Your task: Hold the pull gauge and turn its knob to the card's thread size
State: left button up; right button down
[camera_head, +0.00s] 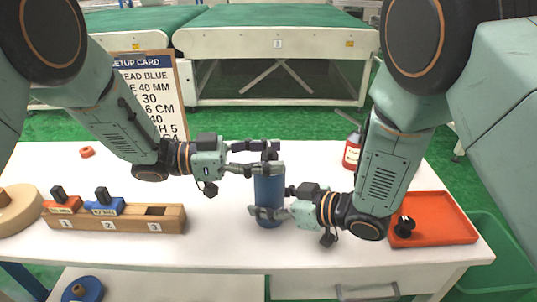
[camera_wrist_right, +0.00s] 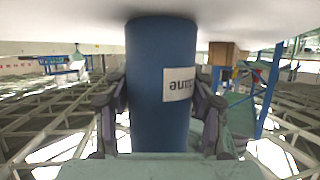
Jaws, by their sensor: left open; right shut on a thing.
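The blue cylindrical pull gauge (camera_head: 269,188) stands upright over the white table. A dark knob (camera_head: 270,153) is at its top. My right gripper (camera_head: 268,212) is shut on the gauge's lower body; the right wrist view shows its fingers on both sides of the blue body (camera_wrist_right: 157,85) with an upside-down white label. My left gripper (camera_head: 268,157) is open at the gauge's top, its fingers on either side of the knob; I cannot tell whether they touch it. The setup card (camera_head: 150,85) stands behind, its left part hidden by my left arm.
A wooden block (camera_head: 160,222) with slots 1, 2 and 3 holds an orange and a blue piece. A red tray (camera_head: 440,215) with a black spool (camera_head: 404,226) is at the right. A red bottle (camera_head: 352,152) stands behind my right arm.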

pick_arm(q)
jog(key=shift+d, duration=0.1)
jog(key=shift+c, duration=0.3)
jog(key=c, duration=1)
jog(key=shift+t, duration=0.3)
jog(key=n+t, duration=0.2)
jog(key=n+t+y, duration=0.1)
jog(key=n+t, duration=0.1)
jog(key=t, duration=0.1)
jog(key=shift+s+d, duration=0.15)
jog(key=shift+n+t+y, duration=0.9)
jog(key=shift+t, duration=0.6)
jog(key=shift+n+t, duration=0.3)
jog(key=shift+t, duration=0.1)
jog(key=o, duration=1.1)
jog(key=shift+c, duration=0.2)
